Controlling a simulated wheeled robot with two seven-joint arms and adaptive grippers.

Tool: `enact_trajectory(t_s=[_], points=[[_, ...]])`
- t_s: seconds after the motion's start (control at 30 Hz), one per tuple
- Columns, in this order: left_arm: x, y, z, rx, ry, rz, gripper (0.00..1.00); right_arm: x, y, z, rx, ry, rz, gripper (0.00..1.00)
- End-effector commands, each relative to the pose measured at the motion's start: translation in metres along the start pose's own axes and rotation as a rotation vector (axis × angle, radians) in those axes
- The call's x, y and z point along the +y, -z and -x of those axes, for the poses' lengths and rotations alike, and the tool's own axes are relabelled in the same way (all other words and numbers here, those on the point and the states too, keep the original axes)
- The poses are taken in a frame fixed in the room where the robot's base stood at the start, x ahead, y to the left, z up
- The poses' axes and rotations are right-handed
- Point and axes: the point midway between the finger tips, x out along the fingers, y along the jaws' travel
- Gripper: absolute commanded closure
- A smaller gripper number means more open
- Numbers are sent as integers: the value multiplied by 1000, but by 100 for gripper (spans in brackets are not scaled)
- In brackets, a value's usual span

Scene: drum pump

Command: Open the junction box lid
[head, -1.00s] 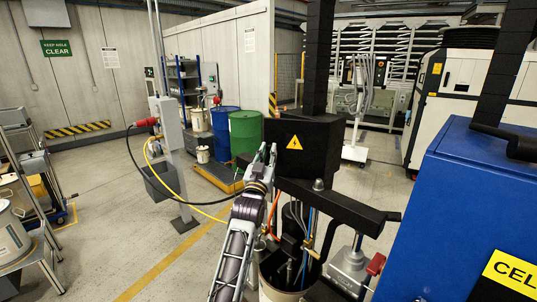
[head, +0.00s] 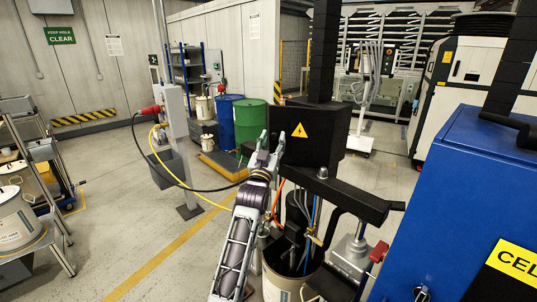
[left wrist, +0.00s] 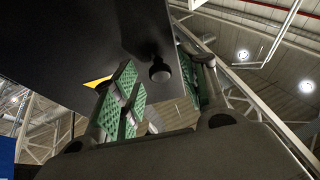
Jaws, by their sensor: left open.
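The junction box (head: 320,148) is a black box with a yellow warning triangle (head: 299,131) on its front face, in the middle of the head view. Its lid looks closed. My left gripper (head: 268,146) is open at the left edge of the box's front. In the left wrist view, the gripper's green pads (left wrist: 121,102) are spread apart, and a dark panel (left wrist: 65,45) with a round knob (left wrist: 160,73) is close above and between them. I cannot tell whether the pads touch it. My right gripper is not in view.
A drum with hoses and cables (head: 287,278) stands below the box. A black horizontal beam (head: 345,200) runs in front of it. A large blue cabinet (head: 460,190) fills the right side. A grey post (head: 176,120) with cables stands at left. Floor to the left is mostly clear.

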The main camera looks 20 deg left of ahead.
Motion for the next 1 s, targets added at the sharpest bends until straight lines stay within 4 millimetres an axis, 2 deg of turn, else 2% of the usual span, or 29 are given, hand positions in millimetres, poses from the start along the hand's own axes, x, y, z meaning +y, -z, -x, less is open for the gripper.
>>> enact_trajectory(t_s=[0.27, 1.0], points=[[0, -1, 14, -1, 0, 0, 56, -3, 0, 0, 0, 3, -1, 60], [0, -1, 74, -1, 0, 0, 56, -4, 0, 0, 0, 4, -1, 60]])
